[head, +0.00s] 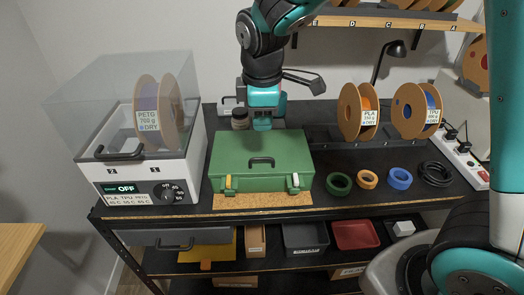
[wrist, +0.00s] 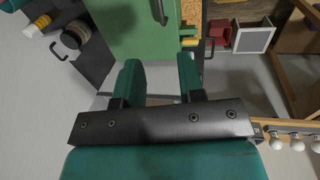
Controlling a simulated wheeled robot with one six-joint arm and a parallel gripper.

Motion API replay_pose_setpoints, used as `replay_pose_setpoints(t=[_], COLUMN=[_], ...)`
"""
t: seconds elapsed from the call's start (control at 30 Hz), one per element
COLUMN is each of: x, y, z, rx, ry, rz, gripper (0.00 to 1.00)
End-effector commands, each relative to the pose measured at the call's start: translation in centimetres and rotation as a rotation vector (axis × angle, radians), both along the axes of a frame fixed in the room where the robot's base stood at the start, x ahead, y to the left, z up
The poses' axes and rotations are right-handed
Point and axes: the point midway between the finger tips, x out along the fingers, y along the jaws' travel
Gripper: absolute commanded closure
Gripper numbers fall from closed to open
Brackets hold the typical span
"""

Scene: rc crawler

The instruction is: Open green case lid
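The green case (head: 244,148) stands on the black worktop with its lid shut and a dark handle (head: 262,162) on top. Its front has an orange latch (head: 228,183) at the left and a white latch (head: 295,182) at the right; I cannot tell whether they are fastened. My gripper (head: 262,124) points down near the case's back edge, apart from the handle. In the wrist view my gripper (wrist: 158,72) is open with nothing between its fingers; the green case (wrist: 118,30) and its handle (wrist: 159,10) are beyond them.
A dryer box (head: 150,165) with a clear cover stands close left of the case. Spools (head: 350,112) stand at the back right, and tape rolls (head: 339,184) lie right of the case. A cork mat (head: 262,201) shows at the case's front. A wall shelf (head: 375,22) hangs above.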

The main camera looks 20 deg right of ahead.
Motion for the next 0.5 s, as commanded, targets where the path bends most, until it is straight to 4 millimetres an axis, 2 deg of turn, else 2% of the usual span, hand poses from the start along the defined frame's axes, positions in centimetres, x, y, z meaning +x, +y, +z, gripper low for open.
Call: replay_pose_setpoints(t=[0.3,0.5], x=[1.2,1.9], y=[-0.6,-0.9], z=[-7.2,-10.9], rx=[-0.001,0.001], ry=[0.008,0.005], rz=[-0.004,-0.004], gripper=[0.64,0.64])
